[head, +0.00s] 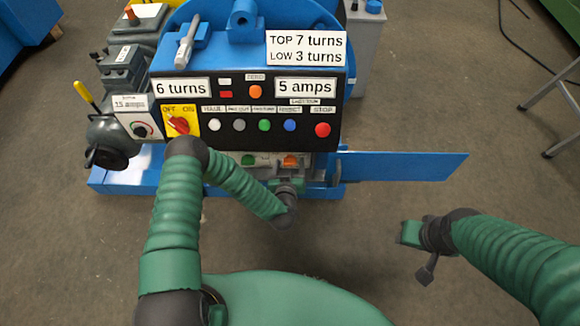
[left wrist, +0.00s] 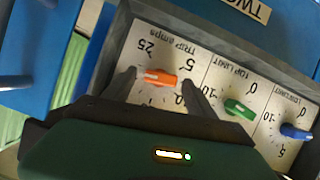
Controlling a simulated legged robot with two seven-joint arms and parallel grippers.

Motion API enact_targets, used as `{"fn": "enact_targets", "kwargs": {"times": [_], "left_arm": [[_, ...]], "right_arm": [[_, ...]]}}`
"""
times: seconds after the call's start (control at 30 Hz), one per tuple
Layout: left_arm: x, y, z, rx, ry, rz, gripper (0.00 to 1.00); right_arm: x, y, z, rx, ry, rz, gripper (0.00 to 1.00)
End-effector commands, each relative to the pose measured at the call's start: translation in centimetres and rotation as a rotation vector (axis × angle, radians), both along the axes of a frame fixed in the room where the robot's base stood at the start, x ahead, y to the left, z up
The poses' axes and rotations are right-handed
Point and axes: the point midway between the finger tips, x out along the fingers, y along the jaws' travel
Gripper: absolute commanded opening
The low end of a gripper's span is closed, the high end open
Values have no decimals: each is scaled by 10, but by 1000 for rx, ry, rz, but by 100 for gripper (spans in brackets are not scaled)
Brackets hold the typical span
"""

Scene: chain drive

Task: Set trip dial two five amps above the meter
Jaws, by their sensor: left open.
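The trip dial's orange knob (left wrist: 160,78) lies on a white plate marked "TRIP amps" in the left wrist view; it also shows in the head view (head: 290,161). Its pale end points left in the wrist view; the exact reading is unclear. My left gripper (left wrist: 159,80) is open, one finger on each side of the knob, with contact unclear. In the head view this gripper (head: 289,180) is just below the lower panel. The meter sign (head: 306,87) reads "5 amps". My right gripper (head: 412,236) hangs away from the machine; its jaws are unclear.
Beside the trip dial are a green knob (left wrist: 238,107) marked "TOP LIMIT" and a blue knob (left wrist: 295,132) marked "LOW LIMIT". Coloured buttons and a red switch (head: 178,125) sit above. A blue plate (head: 405,166) juts right. Floor around my right gripper is clear.

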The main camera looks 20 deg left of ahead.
Motion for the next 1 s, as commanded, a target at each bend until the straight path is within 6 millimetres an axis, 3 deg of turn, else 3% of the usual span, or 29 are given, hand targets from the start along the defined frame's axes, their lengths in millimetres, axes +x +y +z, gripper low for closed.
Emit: {"fn": "enact_targets", "kwargs": {"times": [0.27,0.7,1.0], "left_arm": [[2,-1,0,3,0,0,62],[1,-2,0,1,0,-1,5],[1,0,0,-26,-8,1,3]], "right_arm": [[0,0,0,0,0,1,36],[0,0,0,0,0,1,36],[0,0,1,0,0,1,36]]}}
